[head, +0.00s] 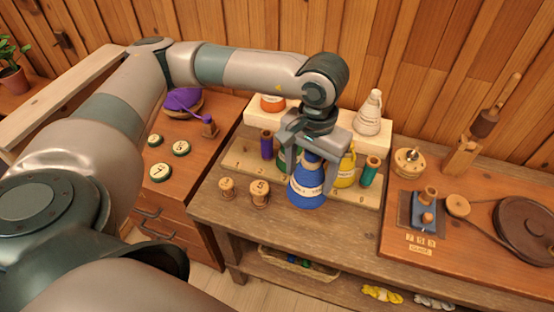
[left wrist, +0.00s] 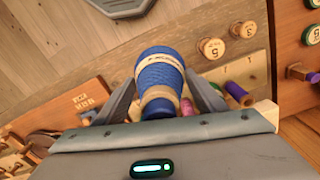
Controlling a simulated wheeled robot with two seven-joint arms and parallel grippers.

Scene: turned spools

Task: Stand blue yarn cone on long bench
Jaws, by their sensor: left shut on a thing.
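The blue yarn cone (head: 307,188) is upright, or nearly so, over the front part of the long wooden bench (head: 225,212) in the head view. My left gripper (head: 311,160) comes down from above and is shut on its upper part. In the left wrist view the blue cone (left wrist: 160,76) sits between the two fingers of my left gripper (left wrist: 160,100). I cannot tell whether its base touches the bench top. My right gripper is not in view.
Two small wooden spools (head: 260,193) stand left of the cone. A yellow cone (head: 346,170) and a teal spool (head: 369,172) stand close on its right. A raised pale shelf (head: 340,118) bears a white cone (head: 369,113). A board with a wheel (head: 525,228) lies right.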

